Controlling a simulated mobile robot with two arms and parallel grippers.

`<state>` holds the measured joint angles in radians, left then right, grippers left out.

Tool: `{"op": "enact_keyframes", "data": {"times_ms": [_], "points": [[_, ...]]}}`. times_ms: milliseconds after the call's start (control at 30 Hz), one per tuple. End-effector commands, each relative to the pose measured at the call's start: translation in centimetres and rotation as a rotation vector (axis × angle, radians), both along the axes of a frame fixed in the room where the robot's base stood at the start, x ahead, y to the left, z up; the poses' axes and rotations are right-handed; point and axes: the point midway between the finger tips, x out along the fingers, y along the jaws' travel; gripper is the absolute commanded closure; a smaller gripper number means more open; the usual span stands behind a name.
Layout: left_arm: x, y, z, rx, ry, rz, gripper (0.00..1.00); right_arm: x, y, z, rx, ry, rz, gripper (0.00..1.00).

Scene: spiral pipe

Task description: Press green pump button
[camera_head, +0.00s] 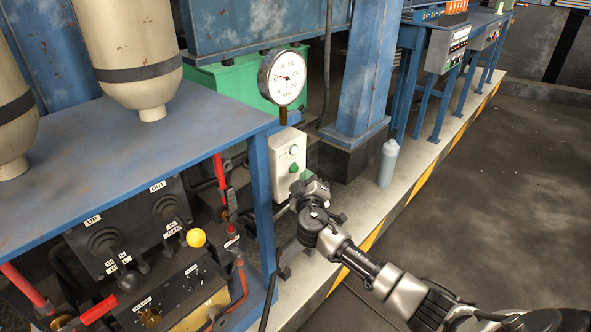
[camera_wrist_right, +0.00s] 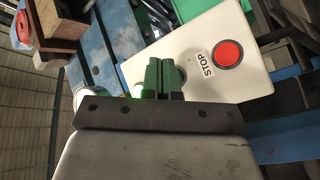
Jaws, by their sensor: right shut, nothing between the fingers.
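My right gripper (camera_head: 305,176) is close in front of the box's lower part. In the right wrist view the box face (camera_wrist_right: 190,52) shows a red STOP button (camera_wrist_right: 229,54). There my right gripper's green fingers (camera_wrist_right: 165,75) are shut and empty, over the box face beside the STOP button. A green bit (camera_wrist_right: 138,90) shows left of the fingers; contact cannot be told. My left gripper is out of view.
A round pressure gauge (camera_head: 282,77) stands above the box. The blue table (camera_head: 120,150) and a black lever panel (camera_head: 130,225) are to the left. A grey bottle (camera_head: 388,162) stands on the ledge to the right. The dark floor (camera_head: 500,190) at right is open.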

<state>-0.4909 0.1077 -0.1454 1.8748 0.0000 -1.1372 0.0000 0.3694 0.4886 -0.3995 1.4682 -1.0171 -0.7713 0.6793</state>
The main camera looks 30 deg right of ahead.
Motion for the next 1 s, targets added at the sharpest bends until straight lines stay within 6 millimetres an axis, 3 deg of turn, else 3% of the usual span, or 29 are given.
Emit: {"op": "enact_keyframes", "data": {"times_ms": [500, 1000], "points": [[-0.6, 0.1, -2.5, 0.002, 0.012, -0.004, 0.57, -4.4, -1.5, 0.0, -0.001, 0.001, -0.001, 1.0], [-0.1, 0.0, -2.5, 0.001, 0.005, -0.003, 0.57, -4.5, -1.5, 0.0, -0.001, 0.001, -0.001, 1.0]]}}
